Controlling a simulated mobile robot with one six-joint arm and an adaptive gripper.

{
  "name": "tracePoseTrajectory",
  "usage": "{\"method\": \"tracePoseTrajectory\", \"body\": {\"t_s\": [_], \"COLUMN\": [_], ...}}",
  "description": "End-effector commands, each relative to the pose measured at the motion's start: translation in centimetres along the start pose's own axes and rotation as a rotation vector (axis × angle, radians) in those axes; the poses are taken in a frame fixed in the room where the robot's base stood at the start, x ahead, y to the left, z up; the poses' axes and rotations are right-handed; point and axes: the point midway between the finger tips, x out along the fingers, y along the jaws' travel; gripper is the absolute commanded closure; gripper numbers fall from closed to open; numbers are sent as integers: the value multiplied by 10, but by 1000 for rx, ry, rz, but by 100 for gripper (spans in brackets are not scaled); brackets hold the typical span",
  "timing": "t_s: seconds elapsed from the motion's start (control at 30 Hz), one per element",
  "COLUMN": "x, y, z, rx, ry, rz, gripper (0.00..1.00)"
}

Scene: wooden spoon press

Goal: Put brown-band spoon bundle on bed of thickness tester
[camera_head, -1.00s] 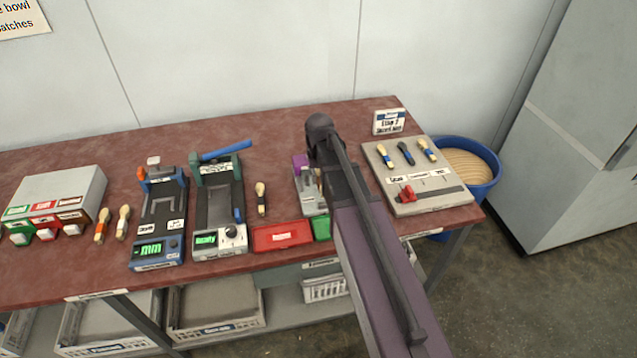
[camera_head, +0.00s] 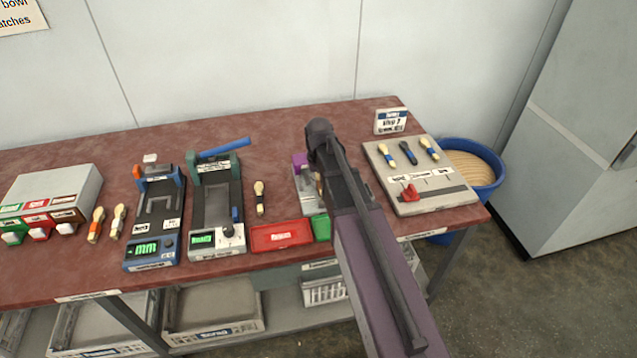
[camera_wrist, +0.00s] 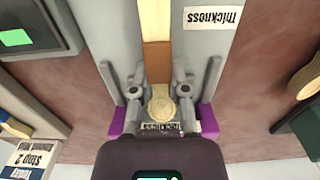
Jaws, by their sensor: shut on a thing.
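The brown-band spoon bundle (camera_wrist: 156,55) is pale wood with a brown band, and its rounded end (camera_wrist: 162,105) points toward my wrist. My gripper (camera_wrist: 159,75) is shut on it in the wrist view. The thickness tester (camera_wrist: 205,55) is grey with purple parts and a "Thickness" label, and lies beneath the bundle. I cannot tell whether the bundle touches the bed. In the head view the tester (camera_head: 303,187) is partly hidden behind my arm, which also hides my gripper.
A red tray (camera_head: 282,236) and a green bin (camera_head: 321,229) stand in front of the tester. Left are a dark-banded bundle (camera_head: 259,197), a green machine (camera_head: 215,205) and a blue "mm" machine (camera_head: 158,215). Right is a board (camera_head: 440,200) with several bundles, and a blue bucket (camera_head: 490,165).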

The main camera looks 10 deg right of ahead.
Motion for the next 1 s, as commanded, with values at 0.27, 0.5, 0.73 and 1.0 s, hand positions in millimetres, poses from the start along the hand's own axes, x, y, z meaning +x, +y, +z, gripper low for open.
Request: {"method": "tracePoseTrajectory", "body": {"t_s": [0.27, 0.5, 0.73, 1.0], "x": [4, 3, 3, -4], "y": [0, 0, 0, 0], "z": [0, 0, 0, 0], "rx": [0, 1, 1, 1], "ry": [0, 0, 0, 0], "rz": [0, 0, 0, 0], "gripper": [76, 45, 45, 45]}}
